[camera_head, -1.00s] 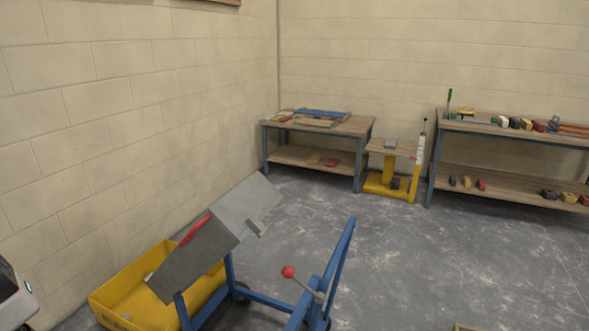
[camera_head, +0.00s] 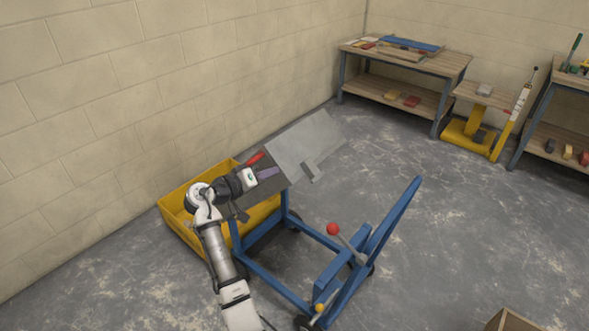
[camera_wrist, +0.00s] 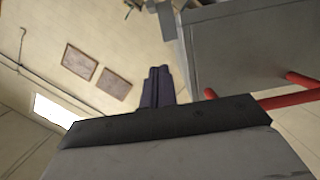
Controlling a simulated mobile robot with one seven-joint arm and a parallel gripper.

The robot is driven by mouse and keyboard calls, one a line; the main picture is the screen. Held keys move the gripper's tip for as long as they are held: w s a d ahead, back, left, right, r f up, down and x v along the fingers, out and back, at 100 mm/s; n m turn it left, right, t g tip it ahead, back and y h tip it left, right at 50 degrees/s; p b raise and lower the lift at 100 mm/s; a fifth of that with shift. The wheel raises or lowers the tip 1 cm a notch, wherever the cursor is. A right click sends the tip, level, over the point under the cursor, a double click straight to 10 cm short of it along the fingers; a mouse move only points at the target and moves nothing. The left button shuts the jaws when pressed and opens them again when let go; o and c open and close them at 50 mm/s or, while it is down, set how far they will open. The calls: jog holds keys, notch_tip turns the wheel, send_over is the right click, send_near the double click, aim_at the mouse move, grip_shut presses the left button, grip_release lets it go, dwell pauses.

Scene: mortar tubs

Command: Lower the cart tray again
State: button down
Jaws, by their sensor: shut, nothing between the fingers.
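The cart's grey tray (camera_head: 308,142) is tilted up on the blue cart frame (camera_head: 262,287), sloping down toward the yellow tub (camera_head: 178,226). A red bar (camera_head: 257,158) shows at the tray's left side. My gripper (camera_head: 268,173), with purple fingers, is shut and empty, in front of or over the tray's middle in the head view; I cannot tell whether it touches. My arm hides the tray's lower part. In the wrist view the shut fingers (camera_wrist: 158,85) point up beside a grey metal panel (camera_wrist: 245,50), probably the tray, with red bars (camera_wrist: 290,100).
A lever with a red knob (camera_head: 333,229) stands by the cart's blue handle (camera_head: 398,215). A wooden bench (camera_head: 450,62) and a yellow lift stand (camera_head: 470,135) are at the back. A wooden box (camera_head: 508,322) is at the lower right.

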jog(key=d, duration=0.1)
jog(key=p, duration=0.4)
send_over(304, 173)
jog(key=s+a, duration=0.2)
jog(key=s, duration=0.1)
jog(key=shift+d+f, duration=0.1)
jog(key=shift+f, duration=0.55)
jog(key=shift+s+d+f+p, duration=0.25)
jog(key=shift+d+f+p, duration=0.05)
jog(key=shift+d+f, duration=0.25)
jog(key=shift+s+d+f+p, duration=0.3)
jog(key=shift+d+f, duration=0.15)
jog(key=shift+f, duration=0.1)
jog(key=shift+s+d+f, duration=0.15)
jog(key=shift+d+f, duration=0.15)
jog(key=shift+f, duration=0.15)
jog(key=shift+f, duration=0.1)
